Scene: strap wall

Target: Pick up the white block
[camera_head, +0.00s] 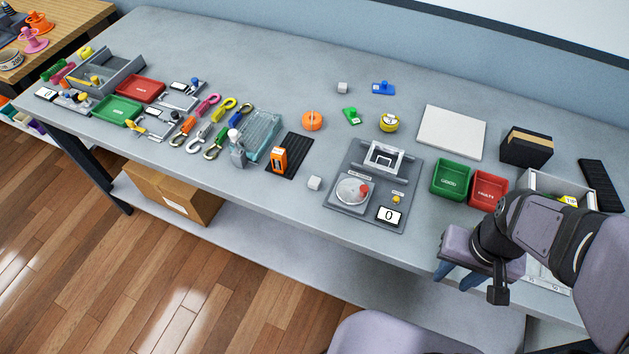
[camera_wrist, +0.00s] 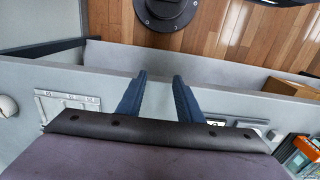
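Two small pale, whitish cubes stand on the grey bench: one white block (camera_head: 314,183) near the front, between the black mat and the test fixture, and another pale block (camera_head: 342,87) farther back. I cannot tell by colour which one the task means. My gripper (camera_head: 461,277) is at the bench's front edge on the right, well away from both cubes. In the wrist view my gripper (camera_wrist: 158,98) has its two blue fingers apart with nothing between them. Neither cube can be made out for sure in the wrist view.
A test fixture (camera_head: 358,200) with a dial and display lies between my gripper and the front cube. Green (camera_head: 452,178) and red (camera_head: 487,189) bins, a black box (camera_head: 526,148) and a white slab (camera_head: 451,131) stand at right. Bench around the front cube is clear.

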